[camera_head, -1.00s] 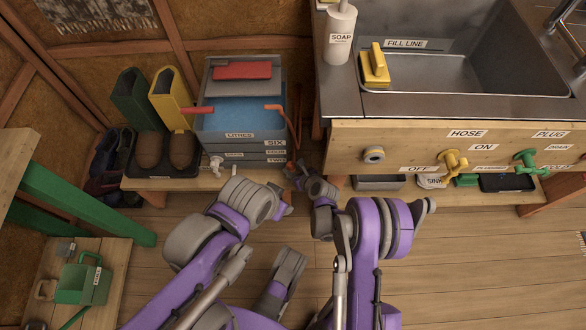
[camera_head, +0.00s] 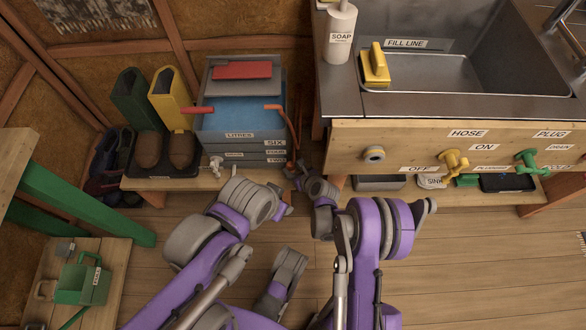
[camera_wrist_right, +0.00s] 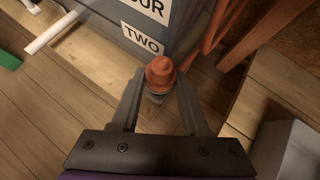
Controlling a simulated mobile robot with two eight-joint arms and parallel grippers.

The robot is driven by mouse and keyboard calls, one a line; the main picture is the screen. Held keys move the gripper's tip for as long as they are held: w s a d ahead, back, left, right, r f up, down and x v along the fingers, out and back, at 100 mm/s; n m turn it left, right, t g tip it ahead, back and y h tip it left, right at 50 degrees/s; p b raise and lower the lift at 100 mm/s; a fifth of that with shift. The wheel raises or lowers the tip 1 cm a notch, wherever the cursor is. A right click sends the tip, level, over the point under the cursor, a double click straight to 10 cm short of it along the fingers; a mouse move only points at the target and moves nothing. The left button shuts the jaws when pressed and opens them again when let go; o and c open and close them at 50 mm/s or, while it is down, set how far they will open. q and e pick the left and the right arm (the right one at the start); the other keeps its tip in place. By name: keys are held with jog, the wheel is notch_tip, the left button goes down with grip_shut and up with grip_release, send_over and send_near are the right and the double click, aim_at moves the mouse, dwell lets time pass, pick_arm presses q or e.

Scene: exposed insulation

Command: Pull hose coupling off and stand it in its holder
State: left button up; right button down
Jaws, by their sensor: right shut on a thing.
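The orange hose coupling (camera_wrist_right: 160,75) sits between the fingers of my right gripper (camera_wrist_right: 160,98) in the right wrist view, with a grey part below it. The right gripper is shut on it, beside the tank's lower corner. In the head view my right gripper (camera_head: 294,172) is small and partly hidden by my arm. An orange hose (camera_head: 295,130) runs down the tank's right side. I cannot tell whether the coupling is attached to anything. My left arm shows, but its fingertips do not. I cannot make out the holder.
The grey stacked tank (camera_head: 240,136) stands on a low wooden bench (camera_head: 185,183), with a white tap (camera_head: 215,165). Boots stand left of it. The sink panel (camera_head: 415,140) at right carries a grey round fitting (camera_head: 374,154) and yellow and green taps. Wooden floor is open in front.

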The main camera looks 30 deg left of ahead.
aim_at(293, 170)
jog(key=shift+f+b, duration=0.6)
jog(key=shift+f, duration=0.2)
jog(key=shift+f, duration=0.75)
jog(key=shift+c, duration=1.6)
grip_release()
notch_tip(293, 170, up, 10)
jog(key=p, duration=0.2)
jog(key=shift+p, duration=0.3)
